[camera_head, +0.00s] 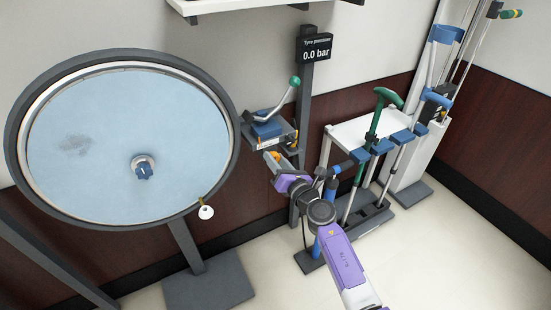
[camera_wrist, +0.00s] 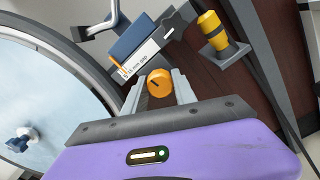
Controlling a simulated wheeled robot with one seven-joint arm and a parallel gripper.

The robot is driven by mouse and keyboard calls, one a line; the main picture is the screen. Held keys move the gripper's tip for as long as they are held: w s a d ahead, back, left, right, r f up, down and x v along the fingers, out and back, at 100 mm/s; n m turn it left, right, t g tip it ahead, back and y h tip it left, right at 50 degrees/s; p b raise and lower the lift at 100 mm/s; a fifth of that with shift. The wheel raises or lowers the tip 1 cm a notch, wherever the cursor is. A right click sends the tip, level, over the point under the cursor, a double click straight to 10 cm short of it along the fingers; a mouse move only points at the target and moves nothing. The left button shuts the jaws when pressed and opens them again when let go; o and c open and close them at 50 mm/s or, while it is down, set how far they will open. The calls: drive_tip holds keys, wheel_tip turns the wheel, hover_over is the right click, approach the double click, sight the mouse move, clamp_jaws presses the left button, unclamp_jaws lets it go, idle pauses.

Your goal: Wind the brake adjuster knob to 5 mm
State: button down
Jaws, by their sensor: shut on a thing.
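The brake adjuster knob is an orange round knob (camera_wrist: 159,82) with a dark pointer line on its face, seen in the wrist view. My gripper (camera_wrist: 158,88) has its two grey fingers on either side of it, shut on it. Just beyond the knob is a white scale strip (camera_wrist: 150,55) with small print that seems to end in "mm gap" and an orange marker near its left end; I cannot read the value surely. The strip is on the front of a blue block (camera_wrist: 132,38). In the head view my gripper (camera_head: 275,162) is at the brake unit's grey shelf (camera_head: 258,139).
A lever with a green ball (camera_head: 294,82) rises from the brake unit. A yellow cylinder (camera_wrist: 210,28) stands on a grey bracket close right of the knob. A large wheel (camera_head: 95,190) is at left. A post holds a "0.0 bar" display (camera_head: 316,50). Crutches stand right.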

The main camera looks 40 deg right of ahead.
drive_tip(key=m+p, duration=0.2)
drive_tip(key=m, duration=0.2)
drive_tip(key=m+p, duration=0.1)
drive_tip(key=m, duration=0.3)
drive_tip(key=shift+p, duration=0.35)
drive_tip(key=m+p, duration=0.2)
drive_tip(key=m, duration=0.2)
drive_tip(key=shift+m, duration=0.3)
drive_tip(key=m+p, duration=0.2)
drive_tip(key=m, duration=0.1)
drive_tip(key=shift+m, duration=0.3)
drive_tip(key=m+p, duration=0.2)
drive_tip(key=m, duration=0.4)
drive_tip(key=shift+p, duration=0.4)
drive_tip(key=m+p, duration=0.1)
drive_tip(key=m, duration=0.4)
drive_tip(key=shift+f+m+p, duration=0.15)
drive_tip(key=shift+m+p, duration=0.2)
drive_tip(key=shift+m, duration=0.05)
